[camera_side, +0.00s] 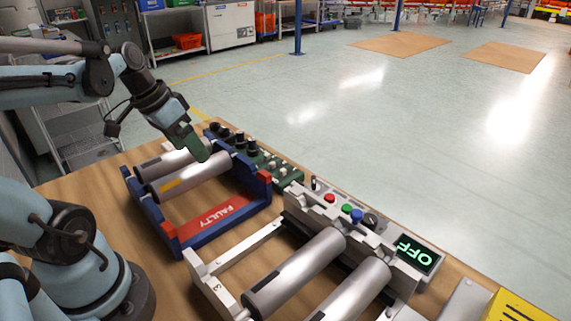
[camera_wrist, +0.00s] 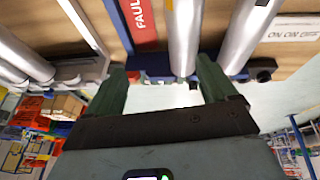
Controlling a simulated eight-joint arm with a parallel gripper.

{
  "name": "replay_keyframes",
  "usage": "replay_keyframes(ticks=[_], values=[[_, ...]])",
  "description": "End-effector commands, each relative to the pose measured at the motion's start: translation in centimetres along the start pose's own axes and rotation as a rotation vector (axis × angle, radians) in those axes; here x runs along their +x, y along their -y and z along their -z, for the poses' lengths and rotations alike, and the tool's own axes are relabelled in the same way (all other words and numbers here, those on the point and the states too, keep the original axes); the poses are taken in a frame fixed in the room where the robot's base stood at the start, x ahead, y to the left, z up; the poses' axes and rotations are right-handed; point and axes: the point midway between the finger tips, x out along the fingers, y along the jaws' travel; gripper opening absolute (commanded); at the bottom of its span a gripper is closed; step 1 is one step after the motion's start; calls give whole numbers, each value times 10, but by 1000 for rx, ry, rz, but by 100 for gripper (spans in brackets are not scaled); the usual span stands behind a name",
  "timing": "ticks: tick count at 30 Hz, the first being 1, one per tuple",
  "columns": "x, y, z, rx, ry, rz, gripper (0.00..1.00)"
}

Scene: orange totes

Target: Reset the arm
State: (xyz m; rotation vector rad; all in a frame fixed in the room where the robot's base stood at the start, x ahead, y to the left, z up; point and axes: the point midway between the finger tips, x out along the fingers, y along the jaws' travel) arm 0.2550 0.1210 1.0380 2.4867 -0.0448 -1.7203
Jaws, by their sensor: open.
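My gripper (camera_side: 197,148) has dark green fingers. In the side view it points down at the far end of the blue rack marked FAULTY (camera_side: 180,238). In the wrist view the gripper (camera_wrist: 163,76) is open, its fingers wide apart with nothing held between them. Two silver cylinders lie in the blue rack, a nearer one (camera_side: 190,180) and a farther one (camera_side: 168,163). The fingertips overlap the nearer cylinder's far end in the side view; I cannot tell whether they touch it.
A white rack (camera_side: 207,286) holds two silver cylinders at the front. Behind it stands a panel (camera_side: 385,244) with coloured buttons and a display reading OFF. A green unit with black knobs (camera_side: 275,168) stands beyond the blue rack. A yellow box (camera_side: 515,308) is at lower right.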

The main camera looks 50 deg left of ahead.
Motion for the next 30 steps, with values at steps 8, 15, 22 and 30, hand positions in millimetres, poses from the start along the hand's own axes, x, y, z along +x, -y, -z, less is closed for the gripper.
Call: replay_keyframes(ticks=[8, 15, 22, 30], values=[[24, -71, 14, 62, -119, 91, 86], [30, -112, 18, 90, -235, 86, 86], [31, -121, 19, 92, -263, 80, 86], [31, -120, 19, 91, -261, 80, 86]])
